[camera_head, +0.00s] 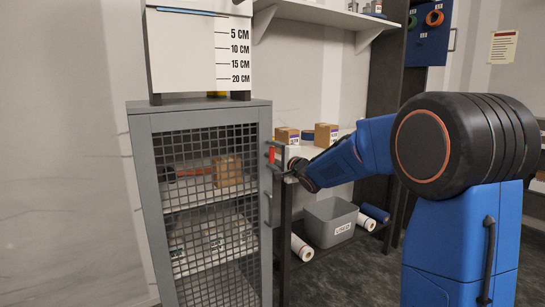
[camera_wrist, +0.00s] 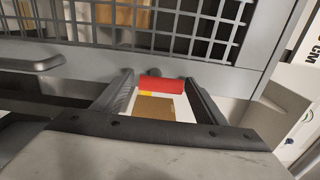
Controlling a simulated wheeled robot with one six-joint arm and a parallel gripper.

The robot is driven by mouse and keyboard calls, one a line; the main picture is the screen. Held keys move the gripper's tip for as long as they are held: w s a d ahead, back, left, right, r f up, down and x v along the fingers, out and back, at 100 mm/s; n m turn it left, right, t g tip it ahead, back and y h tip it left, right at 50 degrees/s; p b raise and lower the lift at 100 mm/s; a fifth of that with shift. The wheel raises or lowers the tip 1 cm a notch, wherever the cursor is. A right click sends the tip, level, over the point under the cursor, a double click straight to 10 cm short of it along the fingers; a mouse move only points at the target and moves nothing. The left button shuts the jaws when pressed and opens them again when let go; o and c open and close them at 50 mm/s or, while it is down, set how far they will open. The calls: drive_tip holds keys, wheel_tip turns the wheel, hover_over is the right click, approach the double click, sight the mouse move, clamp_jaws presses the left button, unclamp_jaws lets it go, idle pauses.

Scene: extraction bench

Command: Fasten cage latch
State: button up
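The grey cage (camera_head: 140,190) stands left of centre in the head view, and its mesh door looks closed or nearly so. The red latch (camera_head: 272,155) is at the door's right edge, in the upper half. In the wrist view the red latch (camera_wrist: 161,84) lies between the tips of my gripper (camera_wrist: 158,75). The two fingers are apart, one on either side of it, and I see small gaps, so it does not look clamped. In the head view my gripper (camera_head: 286,172) is at the door edge, partly hidden by my wrist.
A grey door handle (camera_head: 268,208) sits below the latch. A white box with a centimetre scale (camera_head: 200,45) stands on the cage. Behind are small cartons (camera_head: 326,135), a grey bin (camera_head: 330,222), rolls (camera_head: 301,247) and a wall shelf (camera_head: 320,14).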

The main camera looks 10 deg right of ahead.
drive_tip(key=v, duration=1.7)
drive_tip(key=shift+s, duration=0.15)
drive_tip(key=shift+s+d, duration=0.1)
drive_tip(key=s+d+f+n+g+h, duration=0.3)
drive_tip(key=s+f+h, duration=0.1)
drive_tip(key=s, duration=0.5)
drive_tip(key=s+d+f+n+g+h, duration=0.3)
drive_tip(key=s+f+h, duration=0.15)
drive_tip(key=s, duration=0.45)
drive_tip(key=s+a+f+n+g+y, duration=0.1)
drive_tip(key=s+a+f+n+g, duration=0.1)
drive_tip(key=s, duration=0.5)
drive_tip(key=s+a+f+n+g+y, duration=0.1)
drive_tip(key=s+f+n+g, duration=0.1)
drive_tip(key=s+f, duration=0.3)
drive_tip(key=s+a+f+n+g+y, duration=0.1)
drive_tip(key=s+f+n, duration=0.3)
drive_tip(key=s, duration=0.7)
drive_tip(key=shift+a+n+g, duration=0.3)
drive_tip(key=shift+a+g, duration=0.4)
drive_tip(key=shift+a, duration=0.2)
drive_tip(key=shift+w, duration=0.1)
